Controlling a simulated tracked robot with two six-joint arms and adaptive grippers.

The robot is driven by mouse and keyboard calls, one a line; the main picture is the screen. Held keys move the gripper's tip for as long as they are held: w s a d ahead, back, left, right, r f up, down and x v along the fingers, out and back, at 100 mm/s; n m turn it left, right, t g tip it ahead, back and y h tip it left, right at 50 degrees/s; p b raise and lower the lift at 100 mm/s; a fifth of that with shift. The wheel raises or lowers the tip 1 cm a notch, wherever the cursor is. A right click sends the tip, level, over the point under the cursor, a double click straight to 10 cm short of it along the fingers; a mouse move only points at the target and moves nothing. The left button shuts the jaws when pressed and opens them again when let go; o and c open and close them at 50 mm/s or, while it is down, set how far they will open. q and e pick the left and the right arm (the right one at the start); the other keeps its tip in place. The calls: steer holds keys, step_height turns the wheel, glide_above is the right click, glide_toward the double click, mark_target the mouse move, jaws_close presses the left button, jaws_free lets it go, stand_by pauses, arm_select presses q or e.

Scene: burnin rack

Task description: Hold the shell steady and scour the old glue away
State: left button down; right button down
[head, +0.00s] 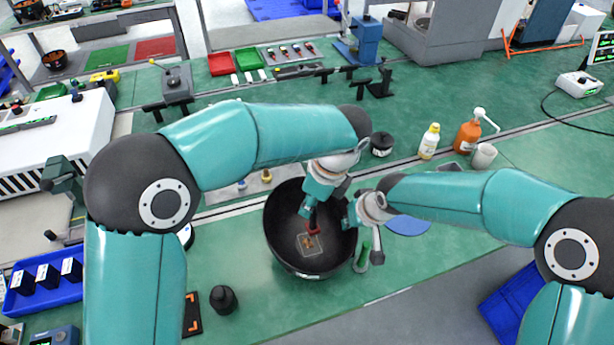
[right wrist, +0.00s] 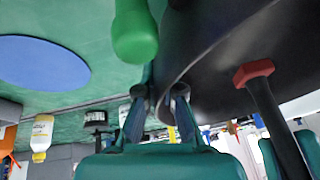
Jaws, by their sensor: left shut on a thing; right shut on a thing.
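The shell is a dark round bowl (head: 285,245) tilted open on the green bench. Inside it is a pale-outlined patch with brownish residue (head: 308,243). My left gripper (head: 308,211) is inside the bowl, shut on a tool with a red head (head: 313,228), close above the patch; contact cannot be told. The tool's red head and dark handle also show in the right wrist view (right wrist: 258,80). My right gripper (head: 350,212) is shut on the bowl's right rim; its fingers (right wrist: 160,103) straddle the rim in the wrist view.
A green-handled item (head: 363,256) stands just right of the bowl, close to my right gripper in its wrist view (right wrist: 135,35). A blue disc (head: 408,225), a yellow-capped bottle (head: 429,142) and an orange pump bottle (head: 467,136) are to the right. A black weight-like object (head: 223,299) stands at left.

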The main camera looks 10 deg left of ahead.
mark_target(311, 225)
arm_select(q)
steer(key=shift+s+d+f, duration=0.15)
steer(key=shift+s+f, duration=0.15)
steer(key=shift+f, duration=3.4)
steer(key=shift+w+f, duration=0.15)
steer(key=shift+w+a, duration=1.5)
steer(key=shift+w, duration=1.15)
steer(key=s+d, duration=0.1)
steer(key=s, duration=0.1)
steer(key=s+d, duration=0.1)
steer(key=s+d+r, duration=0.1)
steer(key=s, duration=0.1)
steer(key=shift+s, duration=0.35)
steer(key=shift+s+a, duration=0.2)
steer(key=shift+a, duration=0.1)
steer(key=shift+w+a, duration=1.45)
steer(key=shift+w, duration=1.4)
steer(key=shift+s+d, duration=0.5)
steer(key=shift+s, duration=0.4)
steer(key=shift+s+d, duration=0.5)
steer(key=shift+s, duration=0.45)
steer(key=shift+s+d, duration=0.5)
steer(key=shift+s, duration=0.4)
steer(key=shift+r, duration=3.2)
